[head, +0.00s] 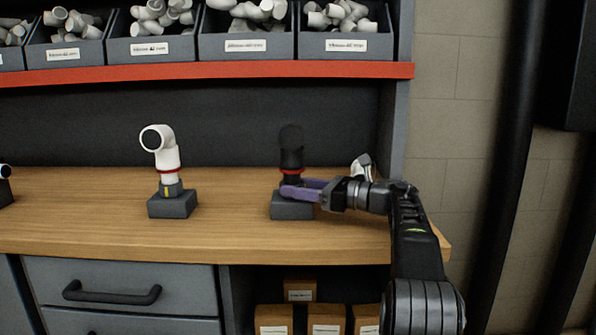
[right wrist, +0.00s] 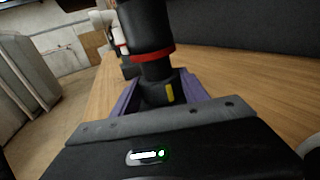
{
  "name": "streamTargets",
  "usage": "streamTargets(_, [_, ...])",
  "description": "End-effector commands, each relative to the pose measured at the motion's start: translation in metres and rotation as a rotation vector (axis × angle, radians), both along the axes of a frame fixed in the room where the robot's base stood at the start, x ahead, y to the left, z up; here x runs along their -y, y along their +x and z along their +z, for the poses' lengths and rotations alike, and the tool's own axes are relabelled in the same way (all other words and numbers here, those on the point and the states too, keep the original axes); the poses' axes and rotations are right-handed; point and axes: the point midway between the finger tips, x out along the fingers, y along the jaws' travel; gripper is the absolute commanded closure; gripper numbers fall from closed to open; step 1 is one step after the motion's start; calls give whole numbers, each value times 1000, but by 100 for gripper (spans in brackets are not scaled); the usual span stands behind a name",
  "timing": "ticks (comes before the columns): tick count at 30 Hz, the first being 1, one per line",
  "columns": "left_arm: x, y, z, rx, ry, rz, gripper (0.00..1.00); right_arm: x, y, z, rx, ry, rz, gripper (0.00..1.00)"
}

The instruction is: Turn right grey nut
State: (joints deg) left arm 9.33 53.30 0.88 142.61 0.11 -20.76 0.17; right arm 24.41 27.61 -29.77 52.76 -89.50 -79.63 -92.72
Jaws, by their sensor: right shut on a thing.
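On the workbench (head: 100,225) a black fitting (head: 291,148) with a red ring stands upright on the right-hand grey base block (head: 292,211). Below the ring is the right grey nut, mostly hidden by my fingers in the head view. In the right wrist view the grey nut (right wrist: 156,92) shows a yellow mark on its right side. My right gripper (head: 292,189) reaches in from the right, its purple fingers shut on this nut from both sides. The black fitting (right wrist: 144,28) rises above them. My left gripper is not in view.
A white elbow fitting (head: 161,152) on a similar base (head: 172,205) stands to the left, with clear bench between. A white piece (head: 362,165) is behind my right wrist. A red-edged shelf (head: 200,72) with bins of white fittings hangs above.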

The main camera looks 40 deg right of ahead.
Motion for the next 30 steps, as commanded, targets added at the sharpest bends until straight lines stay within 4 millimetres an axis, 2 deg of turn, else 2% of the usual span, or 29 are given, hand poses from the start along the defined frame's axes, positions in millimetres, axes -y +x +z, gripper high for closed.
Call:
streamTargets(1, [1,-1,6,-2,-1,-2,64,1,0,7,10,3,3,88])
streamTargets(14, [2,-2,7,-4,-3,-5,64,1,-1,6,14,5,14,88])
streamTargets(15, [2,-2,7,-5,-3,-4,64,1,-1,7,15,4,14,46])
streamTargets(22, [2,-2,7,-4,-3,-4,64,1,-1,4,10,5,15,28])
streamTargets(30, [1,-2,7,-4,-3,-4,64,1,-1,3,7,4,15,26])
